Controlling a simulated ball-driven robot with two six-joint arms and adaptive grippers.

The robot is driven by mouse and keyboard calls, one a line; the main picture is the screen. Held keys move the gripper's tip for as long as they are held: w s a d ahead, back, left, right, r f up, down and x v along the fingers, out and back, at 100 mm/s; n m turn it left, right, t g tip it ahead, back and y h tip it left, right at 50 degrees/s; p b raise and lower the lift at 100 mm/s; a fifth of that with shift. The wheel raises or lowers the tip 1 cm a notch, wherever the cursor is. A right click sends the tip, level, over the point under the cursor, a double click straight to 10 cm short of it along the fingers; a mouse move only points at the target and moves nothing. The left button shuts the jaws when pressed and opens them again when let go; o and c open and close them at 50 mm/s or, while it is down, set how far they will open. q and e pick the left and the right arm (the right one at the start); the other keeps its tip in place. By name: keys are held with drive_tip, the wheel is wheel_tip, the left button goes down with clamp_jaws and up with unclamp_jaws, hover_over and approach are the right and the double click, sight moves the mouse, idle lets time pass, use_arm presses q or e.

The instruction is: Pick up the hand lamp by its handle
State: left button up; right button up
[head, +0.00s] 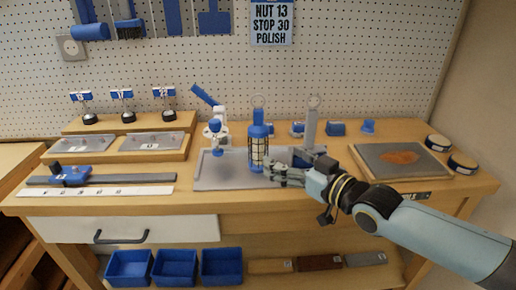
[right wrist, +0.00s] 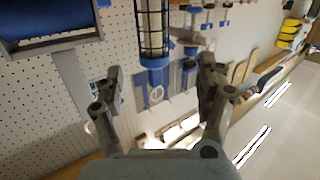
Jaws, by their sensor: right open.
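The hand lamp (head: 258,130) stands upright on a grey tray (head: 215,178) in the middle of the bench. It has a blue body, a dark wire cage around a pale tube, and a hook on top. In the right wrist view, which looks upside down, the lamp's cage (right wrist: 153,28) comes in from the top edge, with its blue part and hook below. My right gripper (head: 276,174) is open and empty, close to the lamp's lower right side in the head view. Its fingers (right wrist: 158,85) are apart in the wrist view. My left gripper is out of view.
A grey post with a blue base (head: 310,130) stands just right of the lamp, behind my gripper. A white and blue fixture (head: 216,132) stands to its left. A grey board (head: 400,160) and round tins (head: 438,142) lie at right. Blue bins (head: 175,267) are below.

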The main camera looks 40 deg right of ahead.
sight(265, 137)
drive_tip(key=shift+t, duration=0.6)
drive_tip(key=w+b, duration=0.1)
drive_tip(key=w, duration=0.1)
drive_tip(key=w+r+b, duration=0.1)
drive_tip(key=w, duration=0.1)
drive_tip(key=w+b, duration=0.1)
drive_tip(key=w, duration=0.1)
drive_tip(key=shift+d+r, duration=0.2)
drive_tip(key=shift+d, duration=0.2)
drive_tip(key=shift+w+r, duration=0.1)
drive_tip(key=shift+w, duration=0.5)
drive_tip(key=w+p, duration=0.1)
drive_tip(key=w, duration=0.2)
drive_tip(key=shift+w+a, duration=0.1)
drive_tip(key=shift+a, duration=0.05)
drive_tip(key=shift+w+p, duration=0.3)
drive_tip(key=shift+w, duration=0.2)
drive_tip(key=c, duration=1.5)
